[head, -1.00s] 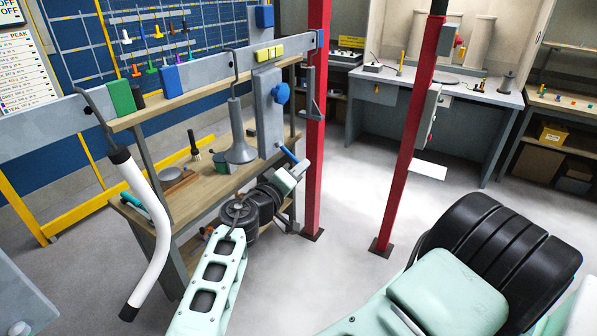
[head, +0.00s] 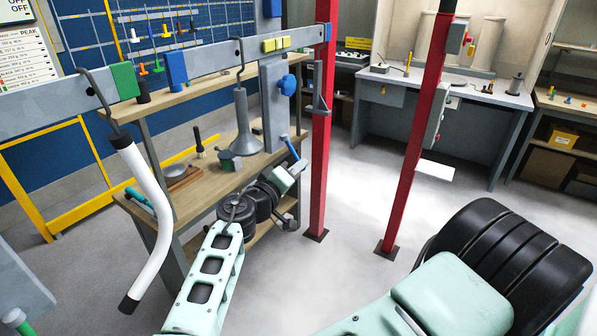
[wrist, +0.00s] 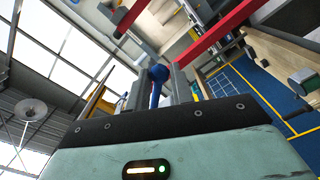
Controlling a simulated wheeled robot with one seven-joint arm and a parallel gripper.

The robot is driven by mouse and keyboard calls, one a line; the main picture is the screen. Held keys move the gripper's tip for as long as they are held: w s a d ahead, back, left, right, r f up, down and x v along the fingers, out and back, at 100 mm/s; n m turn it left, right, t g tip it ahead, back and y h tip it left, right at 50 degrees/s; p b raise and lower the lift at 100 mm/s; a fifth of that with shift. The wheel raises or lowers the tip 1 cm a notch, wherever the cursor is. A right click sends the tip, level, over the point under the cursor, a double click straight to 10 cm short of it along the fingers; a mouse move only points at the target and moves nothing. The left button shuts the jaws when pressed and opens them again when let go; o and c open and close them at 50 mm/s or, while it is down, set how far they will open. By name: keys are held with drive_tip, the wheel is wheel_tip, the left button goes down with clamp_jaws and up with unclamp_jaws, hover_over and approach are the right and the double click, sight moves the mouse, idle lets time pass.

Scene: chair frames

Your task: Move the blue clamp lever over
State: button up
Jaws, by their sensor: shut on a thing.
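The blue clamp lever (head: 291,148) is a short slanted bar below the grey upright in the head view. In the wrist view it shows as a blue stem with a round end (wrist: 158,73) between two dark grey fingers. My gripper (wrist: 159,88) is shut on it. In the head view my gripper (head: 298,167) is at the lever's lower end, at the far end of my mint arm. The lever's upper end comes close to the foot of the upright; the exact joint is too small to tell.
The grey beam (head: 205,58) carries green, blue and yellow blocks and a hanging white-handled bar (head: 155,220). A blue knob (head: 287,84) is on the upright. Red posts (head: 320,150) stand just right of my gripper. A wooden bench (head: 190,190) is behind my arm.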

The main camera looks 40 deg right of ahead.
drive_tip(key=shift+w+a+f+b, duration=0.3)
drive_tip(key=shift+w+f+b, duration=0.25)
drive_tip(key=shift+w, duration=0.2)
drive_tip(key=shift+r, duration=0.1)
drive_tip(key=o, duration=0.9)
drive_tip(key=shift+c, duration=0.2)
